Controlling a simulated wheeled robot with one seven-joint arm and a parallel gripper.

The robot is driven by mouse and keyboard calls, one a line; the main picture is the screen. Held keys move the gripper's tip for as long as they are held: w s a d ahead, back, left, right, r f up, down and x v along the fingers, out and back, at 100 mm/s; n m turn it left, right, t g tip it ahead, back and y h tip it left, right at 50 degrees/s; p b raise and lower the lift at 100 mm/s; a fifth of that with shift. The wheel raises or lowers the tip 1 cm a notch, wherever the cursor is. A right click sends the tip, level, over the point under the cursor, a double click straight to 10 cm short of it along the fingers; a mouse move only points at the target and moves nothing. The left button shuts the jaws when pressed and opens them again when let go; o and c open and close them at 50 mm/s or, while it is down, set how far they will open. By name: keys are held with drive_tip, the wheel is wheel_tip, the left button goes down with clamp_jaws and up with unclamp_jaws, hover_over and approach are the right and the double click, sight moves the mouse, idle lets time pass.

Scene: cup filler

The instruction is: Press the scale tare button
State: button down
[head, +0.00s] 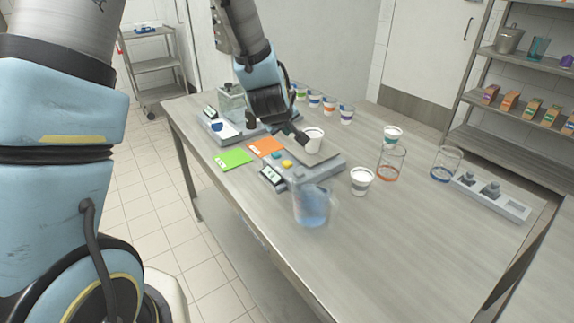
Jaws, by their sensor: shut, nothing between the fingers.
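The grey scale (326,165) stands on the steel table, with a small display (271,176) at its front left. Coloured buttons sit near the display, including a teal button (276,154) and a yellow button (287,163). Their labels are too small to read, so I cannot tell which is tare. A white cup (314,140) stands on the scale's back part. My gripper (303,138) is shut and empty, pointing down to the right. Its tips are beside the cup's left side, above and behind the buttons. I cannot tell whether they touch the cup.
A clear beaker with blue content (312,207) stands close in front of the scale. A white cup (361,181) and a glass with an orange base (390,164) are to the right. Green (233,157) and orange (264,147) cards lie left. The front table is clear.

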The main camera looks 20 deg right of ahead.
sight(287, 165)
wheel_tip(287, 165, down, 8)
drive_tip(key=b, duration=0.5)
drive_tip(key=shift+r, duration=0.25)
idle(1.5)
drive_tip(key=shift+f+b, duration=0.4)
drive_tip(key=shift+b, duration=0.2)
drive_tip(key=shift+f+b, duration=0.5)
idle(0.4)
drive_tip(key=shift+r, duration=0.1)
drive_tip(key=shift+r+p, duration=0.6)
drive_tip(key=shift+r, duration=0.2)
drive_tip(key=shift+r+p, duration=1.85)
drive_tip(key=shift+r, duration=0.75)
drive_tip(key=shift+f, duration=0.1)
